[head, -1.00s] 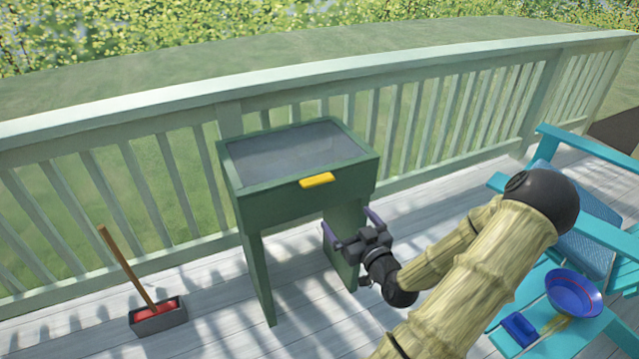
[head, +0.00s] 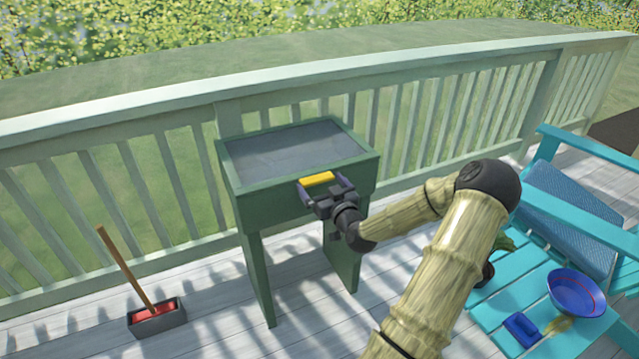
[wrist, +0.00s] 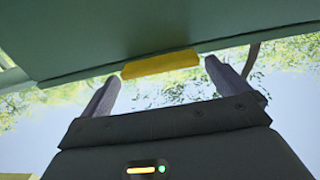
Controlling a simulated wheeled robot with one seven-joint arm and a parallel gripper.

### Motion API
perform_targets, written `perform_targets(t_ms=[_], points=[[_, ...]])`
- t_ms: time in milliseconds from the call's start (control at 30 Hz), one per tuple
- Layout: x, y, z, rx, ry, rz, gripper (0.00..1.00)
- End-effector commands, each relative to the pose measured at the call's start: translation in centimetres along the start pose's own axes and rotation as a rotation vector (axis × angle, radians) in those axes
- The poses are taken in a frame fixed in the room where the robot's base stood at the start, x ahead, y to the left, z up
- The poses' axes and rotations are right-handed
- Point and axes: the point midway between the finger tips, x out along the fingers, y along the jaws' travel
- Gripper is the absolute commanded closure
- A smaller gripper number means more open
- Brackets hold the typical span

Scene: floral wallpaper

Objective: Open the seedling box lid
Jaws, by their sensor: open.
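The green seedling box (head: 270,207) stands on legs by the railing. Its lid (head: 295,152), a grey panel in a green frame, lies shut on top. A yellow handle (head: 317,179) sits at the lid's front edge; it also shows in the wrist view (wrist: 160,64), above and between my fingers. My gripper (head: 325,185) is at the box front, close to the handle, with its jaws open. In the wrist view my gripper (wrist: 160,88) has one finger toward each side of the handle and nothing held. I cannot tell whether a finger touches the handle.
A grey tray (head: 158,320) with a red thing and a wooden stick stands on the deck at left. A railing runs behind.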

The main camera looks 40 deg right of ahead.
Motion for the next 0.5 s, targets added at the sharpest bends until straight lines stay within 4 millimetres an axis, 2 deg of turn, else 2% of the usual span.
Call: perform_targets(t_ms=[100,200,467,500], points=[[1.5,-0.1,0.0,-0.001,0.001,-0.001,0.0],[2.1,0.0,0.0,-0.001,0.0,0.0,0.0],[2.2,0.0,0.0,0.0,-0.001,0.0,0.0],[2.2,0.0,0.0,-0.001,-0.001,0.0,0.04]])
